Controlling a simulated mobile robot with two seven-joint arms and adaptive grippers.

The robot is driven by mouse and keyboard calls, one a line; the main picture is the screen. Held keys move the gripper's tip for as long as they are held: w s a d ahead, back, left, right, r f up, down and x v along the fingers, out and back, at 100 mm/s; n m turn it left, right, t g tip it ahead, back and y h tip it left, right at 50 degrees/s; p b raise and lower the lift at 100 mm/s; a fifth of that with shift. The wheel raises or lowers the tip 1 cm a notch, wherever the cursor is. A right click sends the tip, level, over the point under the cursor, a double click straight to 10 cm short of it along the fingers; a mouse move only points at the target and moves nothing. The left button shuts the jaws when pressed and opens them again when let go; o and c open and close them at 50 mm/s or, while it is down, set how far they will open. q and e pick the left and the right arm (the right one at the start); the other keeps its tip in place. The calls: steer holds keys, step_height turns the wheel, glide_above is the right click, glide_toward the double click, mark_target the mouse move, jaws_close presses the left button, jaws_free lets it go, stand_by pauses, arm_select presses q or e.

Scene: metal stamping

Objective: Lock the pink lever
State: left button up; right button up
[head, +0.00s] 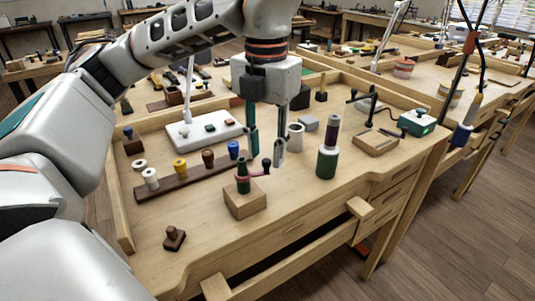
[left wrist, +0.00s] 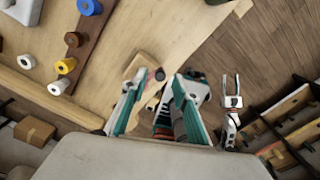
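A green post (head: 243,181) stands on a wooden block (head: 245,200) near the bench's front. A short pink lever (head: 258,171) reaches right from it and ends in a dark knob (head: 266,163). My left gripper (head: 266,143) hangs just above and behind the lever, fingers pointing down, open and empty. In the left wrist view, its two fingers (left wrist: 157,98) stand apart, with the dark knob (left wrist: 160,74) showing beyond them in the gap. I see no contact. A small pronged end, seemingly my right gripper (left wrist: 232,88), shows over the floor with its prongs apart.
A rack with spools (head: 180,169) lies left of the block. A green and white cylinder (head: 327,160) stands right. A white lamp base (head: 203,131) is behind. A small dark piece (head: 174,238) lies front left. The bench front is otherwise clear.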

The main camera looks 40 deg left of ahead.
arm_select(q)
steer(key=shift+f, duration=0.6)
jaws_close()
steer(key=shift+w+a+r+n+p, duration=0.1)
steer(key=shift+w+a+n+p, duration=0.1)
steer(key=shift+n+p, duration=0.3)
steer(key=shift+w+a+r+n+p, duration=0.1)
steer(key=shift+a+n+p, duration=0.05)
steer(key=shift+n+p, duration=0.3)
steer(key=shift+w+a+f+n, duration=0.2)
steer(key=shift+a+n, duration=0.1)
steer(key=shift+n, duration=0.65)
arm_select(e)
steer(key=r, duration=0.1)
steer(key=w+r, duration=0.1)
steer(key=r, duration=0.1)
steer(key=shift+w+r, duration=0.15)
steer(key=shift+r, duration=0.15)
arm_select(q)
jaws_free()
arm_select(e)
steer(key=shift+f, duration=0.15)
